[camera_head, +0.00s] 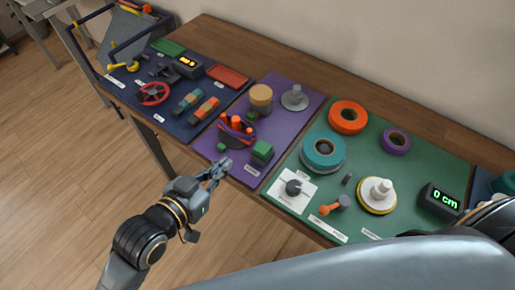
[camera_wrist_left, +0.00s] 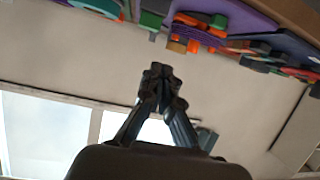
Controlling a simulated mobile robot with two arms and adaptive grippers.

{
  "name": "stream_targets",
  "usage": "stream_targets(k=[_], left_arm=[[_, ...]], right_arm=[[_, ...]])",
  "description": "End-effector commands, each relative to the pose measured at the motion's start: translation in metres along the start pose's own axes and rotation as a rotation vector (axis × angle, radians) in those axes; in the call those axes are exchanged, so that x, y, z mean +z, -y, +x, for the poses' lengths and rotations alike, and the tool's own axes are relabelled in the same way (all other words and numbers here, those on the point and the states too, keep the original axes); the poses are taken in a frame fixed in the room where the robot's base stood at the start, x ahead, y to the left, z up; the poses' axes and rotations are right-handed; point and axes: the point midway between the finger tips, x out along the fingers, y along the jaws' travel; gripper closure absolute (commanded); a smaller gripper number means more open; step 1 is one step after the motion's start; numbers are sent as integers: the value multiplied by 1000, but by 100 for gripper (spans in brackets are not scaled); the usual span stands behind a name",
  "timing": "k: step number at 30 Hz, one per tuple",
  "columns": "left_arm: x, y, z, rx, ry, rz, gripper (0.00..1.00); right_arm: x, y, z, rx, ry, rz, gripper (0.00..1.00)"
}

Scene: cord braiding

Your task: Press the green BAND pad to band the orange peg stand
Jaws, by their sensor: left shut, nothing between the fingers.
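The green pad (camera_head: 262,151) is a small raised green block at the front right of the purple mat (camera_head: 283,133). The orange peg stand (camera_head: 237,127), with several upright orange pegs, stands just behind and left of it on the same mat. My left gripper (camera_head: 222,166) is shut and empty near the mat's front edge, left of the pad and apart from it in the picture. In the left wrist view the shut fingers (camera_wrist_left: 161,72) point toward the table, and orange pegs (camera_wrist_left: 186,36) show past them near the top. My right gripper is not in view.
A tan round spool (camera_head: 261,96) and a grey cone piece (camera_head: 294,98) stand behind on the purple mat. The green mat (camera_head: 409,167) at right holds several tape rolls and a display reading 0 cm (camera_head: 441,200). A dark mat with tools lies left. The floor in front is clear.

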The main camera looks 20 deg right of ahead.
Motion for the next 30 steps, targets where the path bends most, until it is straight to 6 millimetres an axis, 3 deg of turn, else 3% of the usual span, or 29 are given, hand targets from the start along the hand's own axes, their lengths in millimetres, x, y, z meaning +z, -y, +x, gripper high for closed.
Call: stream_targets(k=[6,20,23,30], left_arm=[[-22,-19,4,73,-96,35,100],[-24,-20,11,75,-100,34,100],[-26,-21,24,74,-101,33,100],[-32,-25,74,74,-101,32,100]], right_arm=[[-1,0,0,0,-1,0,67],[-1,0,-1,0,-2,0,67],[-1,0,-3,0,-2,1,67],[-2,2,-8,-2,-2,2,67]])
